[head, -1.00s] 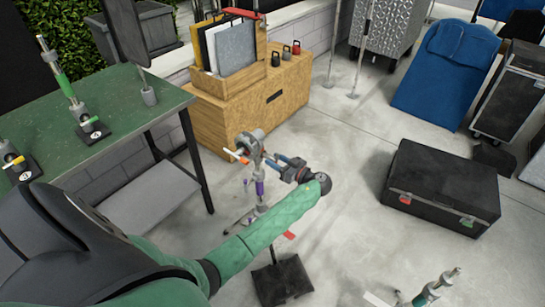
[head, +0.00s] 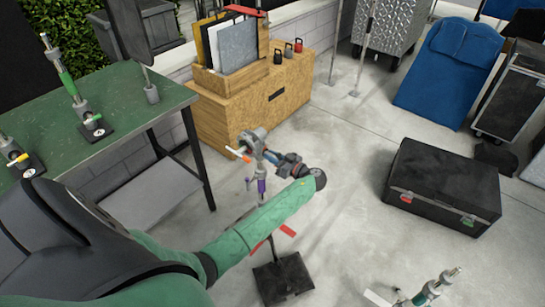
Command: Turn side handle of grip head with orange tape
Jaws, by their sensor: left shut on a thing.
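The grip head (head: 251,143) is a grey round head on a stand with a purple section (head: 262,186), left of the picture's middle. Orange and white show on a short piece (head: 238,155) at its left side. My left gripper (head: 271,157) reaches in from the right side of the head. It is shut on the side handle, which the fingers mostly hide. My green left forearm covers the lower part of the stand. My right gripper is not in view.
A wooden crate cabinet (head: 225,122) stands close behind the grip head. A green table (head: 110,120) is at the left. A black case (head: 445,180) sits at the right. A black sandbag (head: 283,279) lies in front.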

